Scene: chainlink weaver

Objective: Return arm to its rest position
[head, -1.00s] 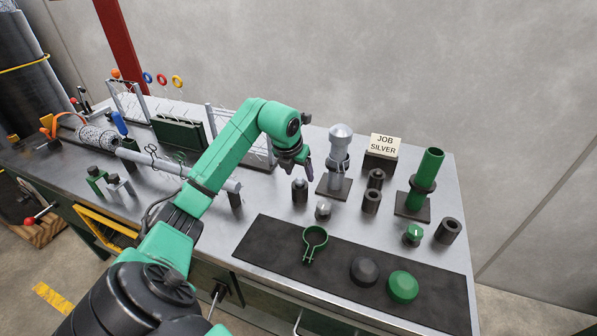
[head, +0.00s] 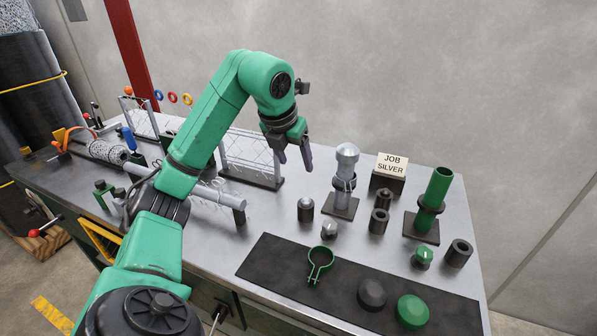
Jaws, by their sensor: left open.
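My left arm comes in from the lower left and arches over the steel workbench (head: 215,260). My left gripper (head: 294,162) is open and empty. It hangs with its fingers pointing down, in front of a wire mesh panel on a stand (head: 252,157) and to the left of the silver post assembly (head: 345,180). It appears raised above the bench and touches nothing that I can see. My right gripper is not in the view.
A dark mat (head: 300,262) holds a green ring clamp (head: 320,262), a black dome (head: 372,293) and a green dome (head: 412,310). A "JOB SILVER" sign (head: 392,163), a green post (head: 438,188) and dark cylinders (head: 378,220) stand at right. A long grey pipe (head: 215,193) lies left.

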